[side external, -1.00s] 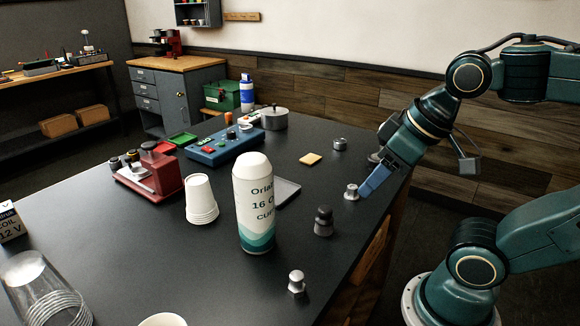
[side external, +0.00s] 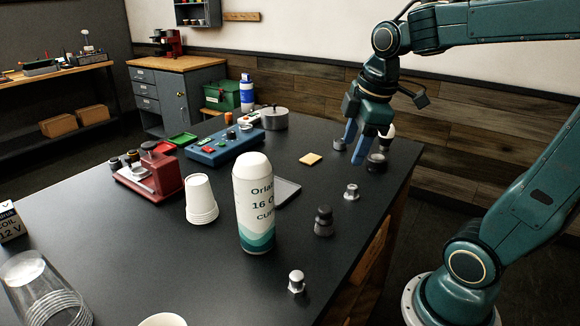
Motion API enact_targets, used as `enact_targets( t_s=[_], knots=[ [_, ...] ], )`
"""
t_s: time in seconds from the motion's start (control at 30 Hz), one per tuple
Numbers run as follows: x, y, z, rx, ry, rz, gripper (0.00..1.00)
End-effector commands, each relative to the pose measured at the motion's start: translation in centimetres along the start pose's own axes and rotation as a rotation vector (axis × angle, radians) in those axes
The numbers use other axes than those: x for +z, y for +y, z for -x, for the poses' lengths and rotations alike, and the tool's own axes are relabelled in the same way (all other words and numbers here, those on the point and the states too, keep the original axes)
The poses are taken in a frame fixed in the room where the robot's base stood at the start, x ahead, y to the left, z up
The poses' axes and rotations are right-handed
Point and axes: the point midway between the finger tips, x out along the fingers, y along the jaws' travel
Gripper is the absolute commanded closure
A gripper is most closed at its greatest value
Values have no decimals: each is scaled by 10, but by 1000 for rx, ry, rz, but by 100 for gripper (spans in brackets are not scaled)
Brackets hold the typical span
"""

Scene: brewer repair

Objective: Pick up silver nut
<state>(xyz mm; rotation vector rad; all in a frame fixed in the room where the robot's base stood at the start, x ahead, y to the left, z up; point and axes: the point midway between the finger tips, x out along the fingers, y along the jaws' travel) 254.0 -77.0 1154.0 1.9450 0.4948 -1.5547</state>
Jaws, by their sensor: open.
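Several small metal pieces stand on the dark table, and I cannot tell for certain which is the silver nut. One silver piece with a wide base (side external: 351,192) stands right of the tall bottle. Another silver piece with a faceted top (side external: 297,281) stands near the front edge. My gripper (side external: 358,155) points down with blue fingers apart and empty, above the far right part of the table.
A tall white and teal bottle (side external: 253,205) and stacked white cups (side external: 200,198) stand mid-table. A dark stepped piece (side external: 324,221) stands between the two silver pieces.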

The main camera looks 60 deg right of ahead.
Motion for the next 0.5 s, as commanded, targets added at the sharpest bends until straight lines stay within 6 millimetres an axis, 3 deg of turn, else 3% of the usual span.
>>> enact_targets(
  t_s=[0.5],
  knots=[
    [32,85,-40,-160,-73,509,49]
  ],
)
